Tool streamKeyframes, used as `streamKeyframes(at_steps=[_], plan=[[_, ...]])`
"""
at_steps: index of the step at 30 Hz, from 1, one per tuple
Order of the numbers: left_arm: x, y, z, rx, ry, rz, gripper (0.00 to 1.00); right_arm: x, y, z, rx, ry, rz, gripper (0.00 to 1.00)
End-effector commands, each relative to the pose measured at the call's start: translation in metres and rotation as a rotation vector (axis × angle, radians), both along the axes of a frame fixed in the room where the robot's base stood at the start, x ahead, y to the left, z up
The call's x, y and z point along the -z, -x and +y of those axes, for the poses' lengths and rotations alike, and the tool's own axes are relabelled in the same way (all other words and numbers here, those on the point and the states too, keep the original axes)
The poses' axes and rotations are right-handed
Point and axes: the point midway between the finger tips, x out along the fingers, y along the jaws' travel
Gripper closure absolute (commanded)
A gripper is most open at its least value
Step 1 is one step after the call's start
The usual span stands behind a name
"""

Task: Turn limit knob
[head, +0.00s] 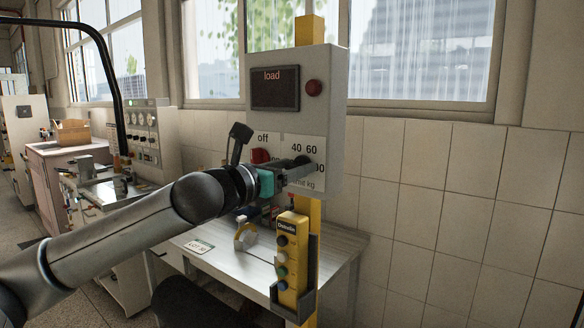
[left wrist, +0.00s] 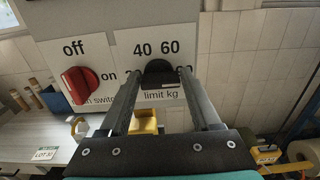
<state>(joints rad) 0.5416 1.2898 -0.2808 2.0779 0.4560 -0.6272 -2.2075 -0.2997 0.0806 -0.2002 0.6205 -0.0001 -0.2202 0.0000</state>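The limit knob (left wrist: 160,74) is black and sits under the "40 60" marks, above the words "limit kg", on the grey control box (head: 333,120). In the head view it is mostly hidden by my left gripper (head: 291,166). In the left wrist view my left gripper (left wrist: 161,82) has its two fingers on either side of the knob, with narrow gaps showing. It looks open around the knob; contact cannot be told. My right gripper is not in view.
A red switch knob (left wrist: 80,85) sits left of the limit knob, between "off" and "on". Above are a dark "load" display (head: 275,88) and a red lamp (head: 314,87).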

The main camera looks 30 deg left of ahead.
Motion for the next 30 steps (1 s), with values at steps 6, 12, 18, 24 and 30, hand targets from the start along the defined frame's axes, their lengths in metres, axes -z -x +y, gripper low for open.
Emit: streamKeyframes(at_steps=[6, 12, 18, 24, 30], plan=[[0.0001, 0.0001, 0.0000, 0.000, 0.000, 0.000, 0.62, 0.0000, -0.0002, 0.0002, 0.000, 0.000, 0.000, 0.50], [0.0001, 0.0001, 0.0000, 0.000, 0.000, 0.000, 0.84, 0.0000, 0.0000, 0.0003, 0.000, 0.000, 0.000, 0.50], [0.0001, 0.0001, 0.0000, 0.000, 0.001, 0.001, 0.96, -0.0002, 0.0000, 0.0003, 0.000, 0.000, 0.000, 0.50], [-0.0003, 0.0001, 0.0002, 0.000, 0.035, 0.004, 0.96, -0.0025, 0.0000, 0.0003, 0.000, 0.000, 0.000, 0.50], [-0.0008, 0.0002, 0.0004, 0.001, 0.138, 0.014, 0.96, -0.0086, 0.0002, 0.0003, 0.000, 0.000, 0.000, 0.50]])
